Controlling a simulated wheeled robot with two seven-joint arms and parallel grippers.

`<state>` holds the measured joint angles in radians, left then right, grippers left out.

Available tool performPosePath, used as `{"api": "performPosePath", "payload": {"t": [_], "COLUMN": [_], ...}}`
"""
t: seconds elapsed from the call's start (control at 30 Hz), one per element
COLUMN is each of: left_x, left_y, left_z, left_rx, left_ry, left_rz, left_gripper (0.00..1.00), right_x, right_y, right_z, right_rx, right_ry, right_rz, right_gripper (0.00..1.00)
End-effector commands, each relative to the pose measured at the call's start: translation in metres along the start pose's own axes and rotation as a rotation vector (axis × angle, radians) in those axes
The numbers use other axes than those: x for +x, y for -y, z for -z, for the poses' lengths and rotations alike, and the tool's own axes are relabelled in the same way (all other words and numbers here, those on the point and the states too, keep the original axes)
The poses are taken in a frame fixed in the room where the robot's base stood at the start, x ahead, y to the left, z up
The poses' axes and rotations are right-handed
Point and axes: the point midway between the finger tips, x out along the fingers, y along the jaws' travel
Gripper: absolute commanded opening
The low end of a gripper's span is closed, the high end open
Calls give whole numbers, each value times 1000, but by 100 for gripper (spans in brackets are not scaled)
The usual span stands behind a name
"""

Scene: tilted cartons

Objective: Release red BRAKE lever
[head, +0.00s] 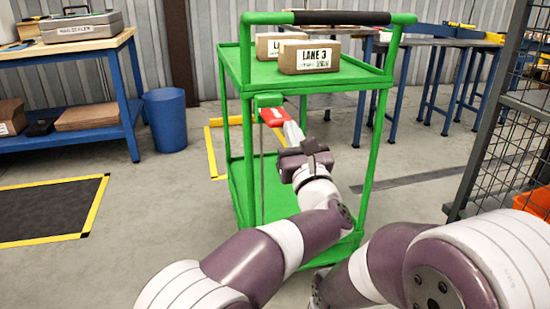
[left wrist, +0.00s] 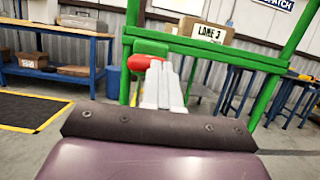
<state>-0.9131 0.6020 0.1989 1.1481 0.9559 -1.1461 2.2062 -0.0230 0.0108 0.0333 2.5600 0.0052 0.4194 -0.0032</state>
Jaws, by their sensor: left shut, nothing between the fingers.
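The red brake lever (head: 275,117) sits at a green bracket on the near left post of the green cart (head: 351,154), just below its top shelf. In the left wrist view the red lever (left wrist: 147,62) shows just left of and beyond the pale fingers, which hide part of it. My left gripper (head: 288,123) is shut and empty, its tips at the lever's right end. The fingers also show in the left wrist view (left wrist: 164,72). I cannot tell whether they touch the lever. My right gripper is out of view; only my right arm shows.
Two cartons, the front one marked LANE 3 (head: 309,57), sit on the cart's top shelf. A blue bin (head: 165,119) and a workbench (head: 62,50) stand left. A mesh panel (head: 515,135) stands close on the right.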

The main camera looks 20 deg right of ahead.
Motion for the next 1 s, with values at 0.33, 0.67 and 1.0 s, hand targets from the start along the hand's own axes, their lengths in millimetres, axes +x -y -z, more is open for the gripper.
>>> {"api": "performPosePath", "payload": {"t": [0.33,0.67,1.0], "left_x": [4,4,4], "left_y": [0,0,0], "left_z": [-8,-8,-8], "left_rx": [2,3,3], "left_ry": [5,6,6], "left_rz": [-1,-1,-1], "left_gripper": [0,0,0], "right_x": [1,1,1], "right_y": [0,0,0], "right_z": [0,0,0], "right_rx": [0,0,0], "right_ry": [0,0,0], "right_rz": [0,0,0], "right_gripper": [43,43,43]}}
